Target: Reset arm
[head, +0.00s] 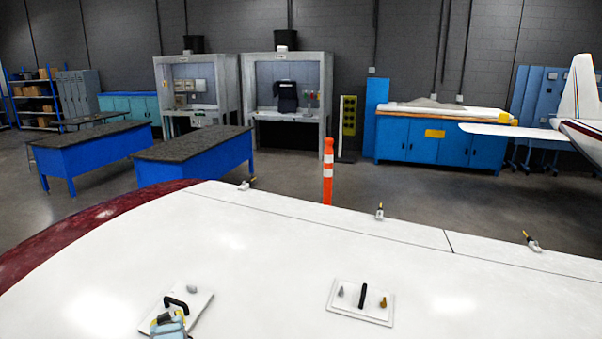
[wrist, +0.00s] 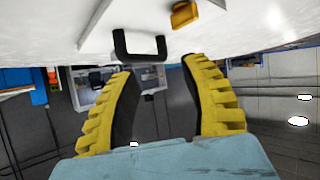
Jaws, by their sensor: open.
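My gripper shows in the wrist view (wrist: 158,68) with its two yellow ridged fingers spread apart and nothing between them. A black U-shaped handle (wrist: 140,57) on a white plate (wrist: 98,24) is just beyond the fingertips, nearer the left finger; I see no grip on it. In the head view my gripper (head: 168,322) is partly cut off at the bottom edge, beside the black handle (head: 176,302) of the left plate (head: 199,301). The fingertips are hard to make out there.
The plate lies on a broad white wing-like surface (head: 270,250). A second plate (head: 359,317) with a black handle (head: 362,296) and two knobs lies to the right. Small fittings line the far edge. An orange post (head: 328,172) stands beyond it. Blue benches (head: 195,155) stand farther back.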

